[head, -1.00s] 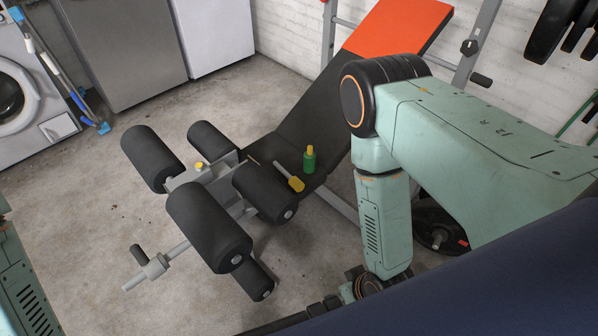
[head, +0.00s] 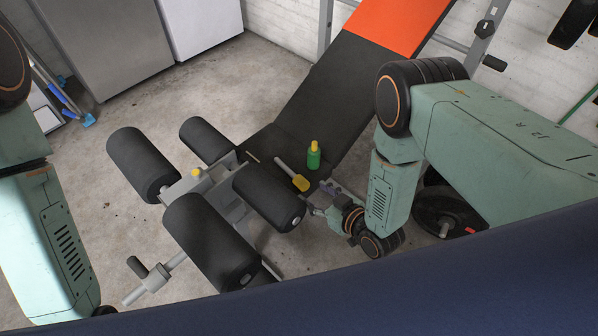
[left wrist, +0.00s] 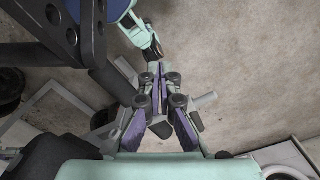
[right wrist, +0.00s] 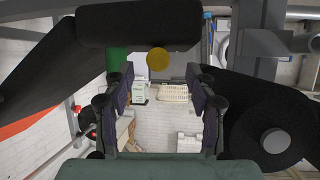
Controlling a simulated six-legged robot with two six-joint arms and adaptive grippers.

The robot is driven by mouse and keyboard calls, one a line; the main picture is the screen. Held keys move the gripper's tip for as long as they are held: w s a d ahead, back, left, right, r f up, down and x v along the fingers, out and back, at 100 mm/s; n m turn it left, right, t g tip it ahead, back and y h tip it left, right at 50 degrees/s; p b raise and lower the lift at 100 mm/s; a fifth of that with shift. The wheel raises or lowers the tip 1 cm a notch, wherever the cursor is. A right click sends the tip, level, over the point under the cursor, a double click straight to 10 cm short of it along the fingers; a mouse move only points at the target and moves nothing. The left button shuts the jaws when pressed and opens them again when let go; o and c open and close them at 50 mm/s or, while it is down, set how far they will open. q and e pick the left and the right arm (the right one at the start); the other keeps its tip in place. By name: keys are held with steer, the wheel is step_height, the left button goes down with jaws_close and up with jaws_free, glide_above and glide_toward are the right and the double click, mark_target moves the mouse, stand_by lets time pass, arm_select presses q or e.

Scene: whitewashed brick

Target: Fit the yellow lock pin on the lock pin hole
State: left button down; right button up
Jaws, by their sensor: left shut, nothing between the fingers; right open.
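The yellow lock pin (head: 301,183), with a yellow handle and a grey shaft, lies on the black bench seat near the rollers. In the right wrist view a round yellow end (right wrist: 158,60), probably its handle, shows ahead, between and above the fingertips. My right gripper (head: 318,199) is open and empty, just short of the handle; its fingers (right wrist: 162,92) stand wide apart. My left gripper (left wrist: 155,74) is shut and empty, above the floor and grey frame; only its arm shows in the head view. I cannot make out the lock pin hole.
A green bottle (head: 313,157) stands on the seat close behind the pin. Black foam rollers (head: 268,197) flank the grey leg frame, which carries a yellow knob (head: 197,173). A weight plate (head: 445,219) lies right. Concrete floor (head: 110,215) is open at left.

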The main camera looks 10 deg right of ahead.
mark_target(305, 184)
steer(key=shift+w+a+r, duration=0.1)
steer(key=shift+a+r, duration=0.2)
steer(key=shift+r, duration=0.05)
steer(key=b+x, duration=0.3)
steer(key=x, duration=0.3)
steer(key=shift+w, duration=0.85)
steer(key=shift+s, duration=0.1)
steer(key=shift+c, duration=1.4)
jaws_close()
